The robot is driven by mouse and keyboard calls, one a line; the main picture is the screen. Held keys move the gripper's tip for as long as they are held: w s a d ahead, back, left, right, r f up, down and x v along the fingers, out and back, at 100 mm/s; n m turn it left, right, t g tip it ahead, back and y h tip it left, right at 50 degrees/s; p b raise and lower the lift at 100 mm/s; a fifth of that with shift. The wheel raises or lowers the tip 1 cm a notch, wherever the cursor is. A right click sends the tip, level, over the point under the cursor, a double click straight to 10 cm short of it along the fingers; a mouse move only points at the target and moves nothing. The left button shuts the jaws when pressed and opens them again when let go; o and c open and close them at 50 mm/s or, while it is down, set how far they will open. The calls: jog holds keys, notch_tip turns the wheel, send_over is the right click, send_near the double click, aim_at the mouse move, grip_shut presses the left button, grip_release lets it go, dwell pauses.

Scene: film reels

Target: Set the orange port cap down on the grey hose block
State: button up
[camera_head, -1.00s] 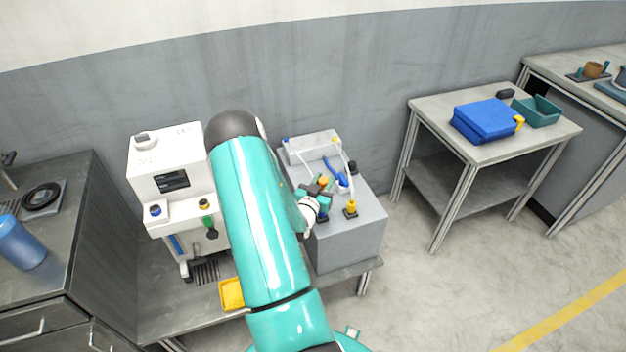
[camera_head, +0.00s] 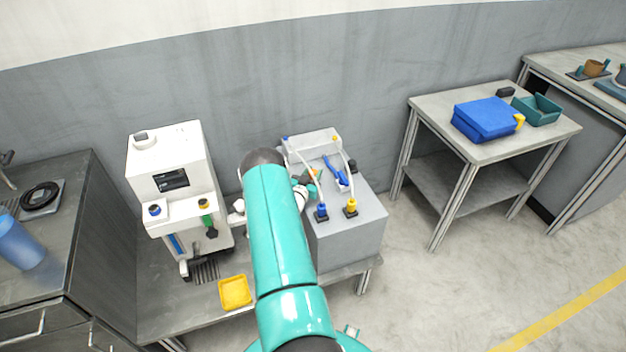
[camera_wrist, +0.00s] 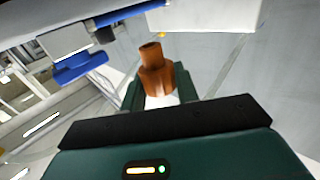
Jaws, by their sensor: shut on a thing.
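The orange port cap (camera_wrist: 155,72) is between the fingers of my gripper (camera_wrist: 158,90) in the wrist view, its narrow end pointing away from the palm. In the head view only a small orange part of the cap (camera_head: 316,174) shows beside my gripper (camera_head: 309,187), partly hidden by my arm. The grey hose block (camera_head: 350,238) is a large box on the low bench, with a paler housing (camera_head: 312,143) and white hoses at its back. My gripper is over its left part. I cannot tell whether the cap touches the block.
On the block stand a blue connector (camera_head: 321,212), a yellow connector (camera_head: 350,208) and a blue-handled tool (camera_head: 335,171). A white machine (camera_head: 165,170) stands to the left, with a yellow tray (camera_head: 235,293) before it. A blue case (camera_head: 486,118) lies on the right table.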

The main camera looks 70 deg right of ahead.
jog(key=shift+f, duration=1.55)
jog(key=shift+f, duration=0.15)
jog(key=o, duration=0.9)
jog(key=shift+o, duration=0.2)
jog(key=a, duration=1.2)
jog(key=shift+w+r, duration=0.1)
jog(key=shift+r, duration=0.1)
